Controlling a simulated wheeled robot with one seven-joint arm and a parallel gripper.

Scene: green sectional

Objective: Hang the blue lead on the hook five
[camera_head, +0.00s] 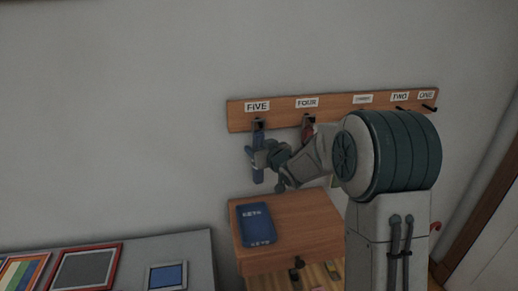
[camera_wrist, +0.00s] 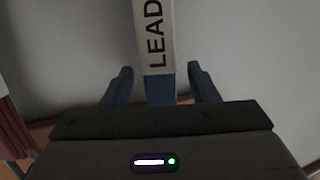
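The blue lead (camera_head: 258,170) hangs straight down below the label FIVE on the wooden hook rail (camera_head: 330,103). Its top is at hook five (camera_head: 257,123); the exact contact there is too small to tell. My gripper (camera_head: 262,158) is at the lead, below the hook. In the wrist view the two blue-grey fingers (camera_wrist: 160,85) stand apart, one on each side of the lead. The lead's white band marked LEAD (camera_wrist: 155,35) runs up between them, with visible gaps on both sides, so the gripper is open around it.
A red item (camera_head: 307,132) hangs under FOUR. Hooks toward ONE are partly behind my arm. Below stands a wooden cabinet (camera_head: 315,225) with a blue tray marked KEYS (camera_head: 258,226). Picture frames (camera_head: 85,268) lie at lower left. The wall left of the rail is clear.

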